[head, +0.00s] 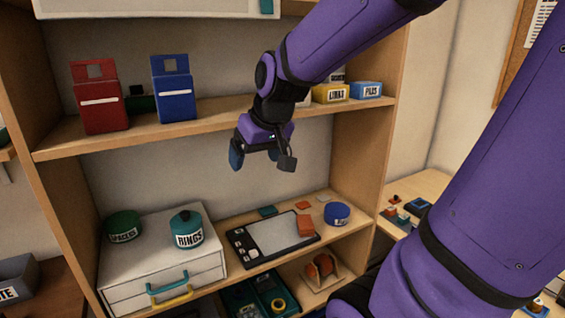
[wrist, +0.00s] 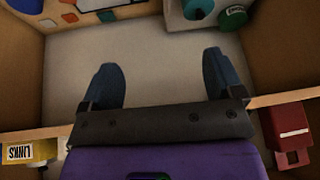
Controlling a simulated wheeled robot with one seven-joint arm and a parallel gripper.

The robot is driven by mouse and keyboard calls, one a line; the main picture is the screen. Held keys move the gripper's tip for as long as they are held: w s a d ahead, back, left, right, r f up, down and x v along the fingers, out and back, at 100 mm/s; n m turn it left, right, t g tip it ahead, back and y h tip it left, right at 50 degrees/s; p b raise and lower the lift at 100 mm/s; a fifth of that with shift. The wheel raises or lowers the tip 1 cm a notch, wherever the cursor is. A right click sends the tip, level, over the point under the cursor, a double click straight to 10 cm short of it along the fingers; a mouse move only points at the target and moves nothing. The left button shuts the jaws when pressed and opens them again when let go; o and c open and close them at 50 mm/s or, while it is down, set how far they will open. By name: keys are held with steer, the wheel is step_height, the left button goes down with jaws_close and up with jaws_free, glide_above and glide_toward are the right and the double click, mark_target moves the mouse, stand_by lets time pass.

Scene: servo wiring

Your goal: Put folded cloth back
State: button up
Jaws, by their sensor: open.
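My gripper (head: 262,156) is open and empty in front of the bay below the upper shelf, above the flat tray. Its two blue fingers also show spread apart in the wrist view (wrist: 160,72), with bare back wall between them. No piece is clearly recognisable as a folded cloth. Candidates are a flat teal square (head: 267,211) behind the dark-framed tray (head: 245,252), and an orange-red piece (head: 305,226) at the tray's right end. A rounded orange-brown thing (head: 320,267) sits in a light holder on the level below. The gripper touches none of these.
A white drawer unit (head: 135,252) carries a green pot and a teal RINGS pot (head: 188,230). A blue round tin (head: 337,213) stands right of the tray. The upper shelf holds a red box (head: 99,98), a blue box (head: 173,90) and small labelled bins (head: 331,93).

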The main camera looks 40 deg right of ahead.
steer(key=s+a+r, duration=0.2)
steer(key=s, duration=0.4)
steer(key=s+a+r+n, duration=0.1)
steer(key=s+a+r, duration=0.1)
steer(key=s, duration=0.5)
steer(key=shift+a, duration=0.25)
steer(key=shift+w, duration=0.1)
stand_by(1.4)
